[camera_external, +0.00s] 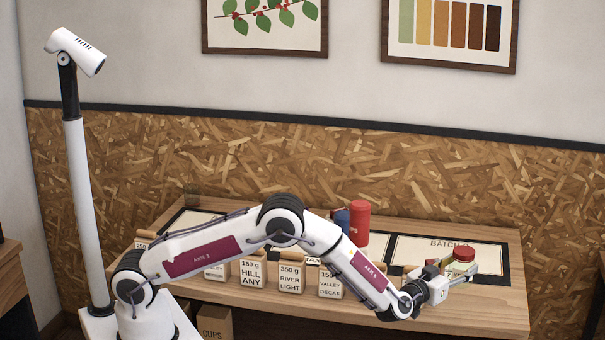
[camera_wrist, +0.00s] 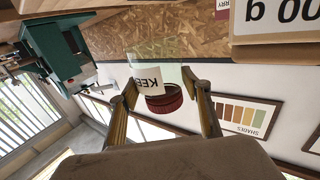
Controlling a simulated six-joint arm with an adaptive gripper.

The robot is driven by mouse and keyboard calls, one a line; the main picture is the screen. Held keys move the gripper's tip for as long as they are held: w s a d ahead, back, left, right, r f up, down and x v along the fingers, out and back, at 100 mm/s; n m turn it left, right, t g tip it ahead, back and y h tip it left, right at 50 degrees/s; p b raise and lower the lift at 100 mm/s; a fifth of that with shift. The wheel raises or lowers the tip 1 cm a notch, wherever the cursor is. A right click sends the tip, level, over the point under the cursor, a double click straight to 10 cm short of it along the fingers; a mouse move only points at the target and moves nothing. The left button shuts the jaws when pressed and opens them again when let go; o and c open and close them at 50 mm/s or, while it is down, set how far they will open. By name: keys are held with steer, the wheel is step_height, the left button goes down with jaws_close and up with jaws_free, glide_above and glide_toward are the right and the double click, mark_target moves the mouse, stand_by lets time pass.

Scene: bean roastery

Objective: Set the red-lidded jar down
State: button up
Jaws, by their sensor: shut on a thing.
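The red-lidded jar (camera_external: 462,268) is clear glass and looks upright at the right part of the bench, in front of the mat marked BATCH (camera_external: 420,247). My gripper (camera_external: 455,278) is shut on the jar from the side, below its lid. I cannot tell whether the jar's base touches the bench. In the wrist view the jar (camera_wrist: 148,72) sits between the two fingers (camera_wrist: 165,98), with its dark red lid toward me and a white label reading "KEE".
A red canister (camera_external: 359,225) and a blue item (camera_external: 341,219) stand mid-bench. Several labelled bags, including River Light (camera_external: 291,278), line the front left. The bench (camera_external: 505,295) is bare at the right front. A green machine (camera_wrist: 58,52) shows in the wrist view.

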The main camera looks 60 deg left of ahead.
steer(key=shift+f, duration=1.85)
steer(key=shift+f, duration=0.1)
steer(key=shift+f, duration=2.2)
steer(key=shift+f, duration=0.25)
steer(key=o, duration=1.2)
steer(key=shift+s, duration=0.1)
